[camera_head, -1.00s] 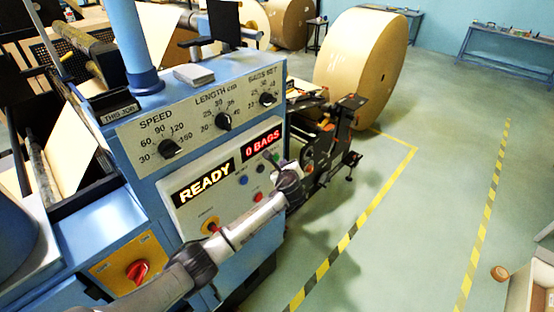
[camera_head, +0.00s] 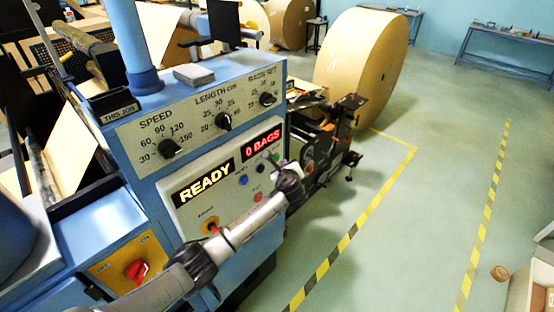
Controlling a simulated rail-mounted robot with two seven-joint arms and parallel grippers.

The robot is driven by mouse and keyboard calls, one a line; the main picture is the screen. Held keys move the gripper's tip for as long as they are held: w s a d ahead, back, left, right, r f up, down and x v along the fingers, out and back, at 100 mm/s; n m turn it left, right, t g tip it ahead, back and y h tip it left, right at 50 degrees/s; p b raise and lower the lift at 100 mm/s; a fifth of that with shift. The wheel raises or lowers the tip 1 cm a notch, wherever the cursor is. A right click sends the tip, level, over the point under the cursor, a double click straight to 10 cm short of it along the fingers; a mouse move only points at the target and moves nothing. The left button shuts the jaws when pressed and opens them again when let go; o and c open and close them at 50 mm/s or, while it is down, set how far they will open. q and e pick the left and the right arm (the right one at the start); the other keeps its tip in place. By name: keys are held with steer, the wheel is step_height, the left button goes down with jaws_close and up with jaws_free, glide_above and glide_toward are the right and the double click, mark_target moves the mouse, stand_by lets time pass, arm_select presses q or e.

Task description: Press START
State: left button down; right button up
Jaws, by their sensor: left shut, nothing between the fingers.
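The blue machine's control panel (camera_head: 215,205) faces me, with a READY display (camera_head: 203,182) and a red 0 BAGS display (camera_head: 261,145). Below the displays are a blue button (camera_head: 243,180), a black button (camera_head: 261,169), a green button (camera_head: 275,157) and a red button (camera_head: 258,197). Their labels are too small to read, so I cannot tell for sure which is START. My left gripper (camera_head: 281,166) is shut and empty, close to the panel's right side by the green button. I cannot tell whether it touches. My right gripper is not in view.
Above are the SPEED (camera_head: 170,148), LENGTH (camera_head: 223,121) and BAGS SET (camera_head: 267,99) knobs. A red-topped knob (camera_head: 212,228) and a red rotary switch (camera_head: 137,270) are lower left. A big kraft roll (camera_head: 355,65) stands behind.

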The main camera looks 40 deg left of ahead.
arm_select(q)
steer(key=shift+a, duration=0.15)
stand_by(0.7)
steer(key=shift+a+p, duration=0.3)
steer(key=shift+p, duration=0.1)
